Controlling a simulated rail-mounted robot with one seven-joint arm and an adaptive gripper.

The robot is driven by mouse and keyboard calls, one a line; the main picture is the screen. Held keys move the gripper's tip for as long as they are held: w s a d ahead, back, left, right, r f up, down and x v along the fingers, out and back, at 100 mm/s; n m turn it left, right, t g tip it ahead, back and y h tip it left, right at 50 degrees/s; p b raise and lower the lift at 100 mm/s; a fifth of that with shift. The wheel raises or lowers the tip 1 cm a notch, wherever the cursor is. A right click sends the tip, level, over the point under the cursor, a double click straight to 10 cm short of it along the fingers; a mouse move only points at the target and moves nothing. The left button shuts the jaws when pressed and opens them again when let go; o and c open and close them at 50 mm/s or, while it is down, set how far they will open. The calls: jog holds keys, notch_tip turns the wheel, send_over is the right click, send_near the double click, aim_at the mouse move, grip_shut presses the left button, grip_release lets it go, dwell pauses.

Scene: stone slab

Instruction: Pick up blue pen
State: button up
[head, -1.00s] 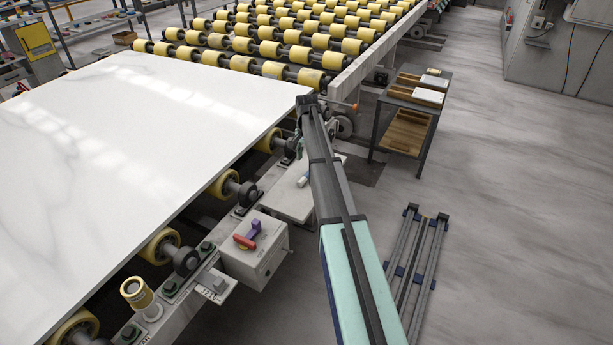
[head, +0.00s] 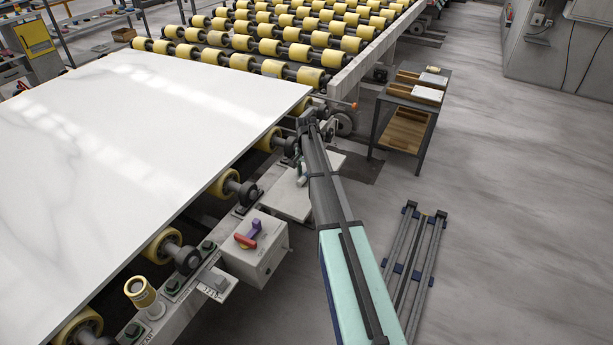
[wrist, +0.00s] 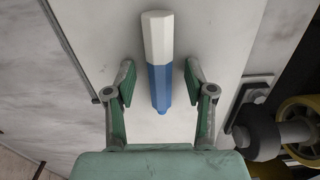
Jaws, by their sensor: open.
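The blue pen (wrist: 160,86), a thick marker with a white upper half and a blue lower half, lies on a pale flat plate (wrist: 218,35) in the wrist view. My gripper (wrist: 159,75) is open, with one green-padded finger on each side of the pen and a gap on both sides. The pen's blue end points toward my palm. I cannot tell how far the fingertips are above the plate. In the head view my gripper (head: 302,170) is low over the plate (head: 290,198), mostly behind my arm, and the pen cannot be made out.
A large white stone slab (head: 140,140) on rollers lies left of my arm. A grey switch box (head: 255,248) with a red and purple handle stands nearer. A roller wheel (wrist: 295,128) is close on the wrist view's right. A small table (head: 410,100) stands behind; floor at right is mostly clear.

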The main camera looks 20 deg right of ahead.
grip_shut()
jog(key=shift+r, duration=0.1)
